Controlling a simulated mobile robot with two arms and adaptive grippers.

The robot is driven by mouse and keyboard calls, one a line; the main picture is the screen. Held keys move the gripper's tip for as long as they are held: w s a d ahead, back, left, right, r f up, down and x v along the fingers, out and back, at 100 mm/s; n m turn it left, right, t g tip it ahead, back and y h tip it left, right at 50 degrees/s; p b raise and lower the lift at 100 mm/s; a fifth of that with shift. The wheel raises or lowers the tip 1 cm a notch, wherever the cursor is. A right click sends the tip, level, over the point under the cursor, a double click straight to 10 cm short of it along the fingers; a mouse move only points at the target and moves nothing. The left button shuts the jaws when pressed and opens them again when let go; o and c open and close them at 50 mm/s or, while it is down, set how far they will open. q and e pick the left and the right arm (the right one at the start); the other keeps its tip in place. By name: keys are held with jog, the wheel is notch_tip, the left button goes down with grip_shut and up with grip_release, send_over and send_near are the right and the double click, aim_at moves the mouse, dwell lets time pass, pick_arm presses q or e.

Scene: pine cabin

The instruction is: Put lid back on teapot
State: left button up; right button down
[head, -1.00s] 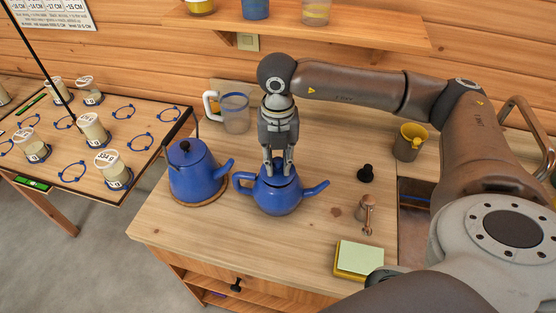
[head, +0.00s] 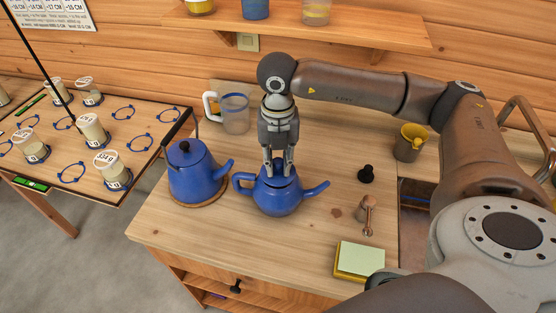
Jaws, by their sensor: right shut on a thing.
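The blue teapot (head: 279,200) stands upright on the wooden counter, its handle to the left and its spout to the right. My right gripper (head: 279,173) points straight down over the teapot's top opening. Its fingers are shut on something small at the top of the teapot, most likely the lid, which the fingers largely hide. I cannot tell whether the lid is fully seated on the rim. My left gripper is not in view.
A blue kettle (head: 194,178) stands close on the left on a wooden trivet. A clear pitcher (head: 236,113) is behind. A black stopper (head: 366,174), a wooden-handled scoop (head: 367,214), sticky notes (head: 359,257) and a yellow cup (head: 410,142) lie to the right.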

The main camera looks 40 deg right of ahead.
jog(key=shift+f+b, duration=0.15)
jog(key=shift+b, duration=0.4)
dwell(0.9)
jog(key=c, duration=1.2)
grip_release()
jog(key=shift+o, duration=0.2)
jog(key=o, duration=0.4)
jog(key=shift+o, duration=0.2)
jog(key=shift+r+p, duration=2.1)
jog(key=shift+r, duration=1.45)
